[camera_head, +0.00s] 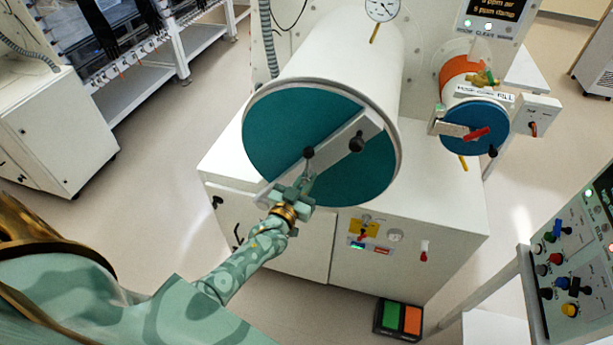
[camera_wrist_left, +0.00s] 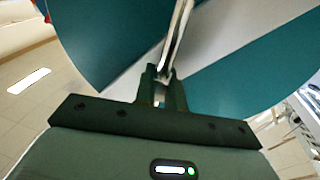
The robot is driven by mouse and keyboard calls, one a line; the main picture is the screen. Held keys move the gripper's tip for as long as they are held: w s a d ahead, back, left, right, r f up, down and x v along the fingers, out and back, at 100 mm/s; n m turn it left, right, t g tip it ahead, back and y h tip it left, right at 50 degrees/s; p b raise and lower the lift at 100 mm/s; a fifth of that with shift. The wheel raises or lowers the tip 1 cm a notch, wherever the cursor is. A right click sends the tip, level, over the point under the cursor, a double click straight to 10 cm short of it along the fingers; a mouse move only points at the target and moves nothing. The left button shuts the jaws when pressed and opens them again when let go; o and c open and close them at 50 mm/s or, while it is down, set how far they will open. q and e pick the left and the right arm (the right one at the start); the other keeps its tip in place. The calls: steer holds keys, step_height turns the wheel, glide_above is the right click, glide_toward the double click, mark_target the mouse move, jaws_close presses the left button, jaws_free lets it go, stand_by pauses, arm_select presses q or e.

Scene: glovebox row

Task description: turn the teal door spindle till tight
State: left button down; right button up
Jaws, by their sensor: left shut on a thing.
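The teal door (camera_head: 285,125) closes the front end of the large white cylinder, and a pale bar (camera_head: 335,150) crosses it diagonally. A dark round knob (camera_head: 357,144) sits on the bar's upper right part; another dark knob (camera_head: 308,152) shows just above my left gripper (camera_head: 306,176). That gripper is at the door's lower middle, in front of the bar. In the left wrist view, the left gripper (camera_wrist_left: 164,76) is shut on a thin metal rod (camera_wrist_left: 179,35), seemingly the spindle's handle, with the teal door (camera_wrist_left: 105,40) behind. The spindle's centre is hidden. My right gripper is not in view.
A smaller blue port (camera_head: 465,118) with a red handle stands to the right. A white cabinet (camera_head: 285,240) is below the cylinder, with a green and orange foot pedal (camera_head: 399,319) on the floor. A control panel (camera_head: 575,260) stands at right.

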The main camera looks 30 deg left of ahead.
arm_select(q)
steer(key=m+g+p, duration=0.1)
steer(key=m, duration=0.4)
steer(key=shift+s+f+p, duration=0.1)
steer(key=shift+f+p, duration=0.05)
steer(key=shift+p, duration=0.2)
steer(key=shift+m, duration=0.4)
steer(key=c, duration=1.5)
jaws_free()
steer(key=shift+c, duration=0.2)
steer(key=s, duration=1.6)
steer(key=shift+s+b, duration=0.15)
steer(key=shift+b, duration=0.2)
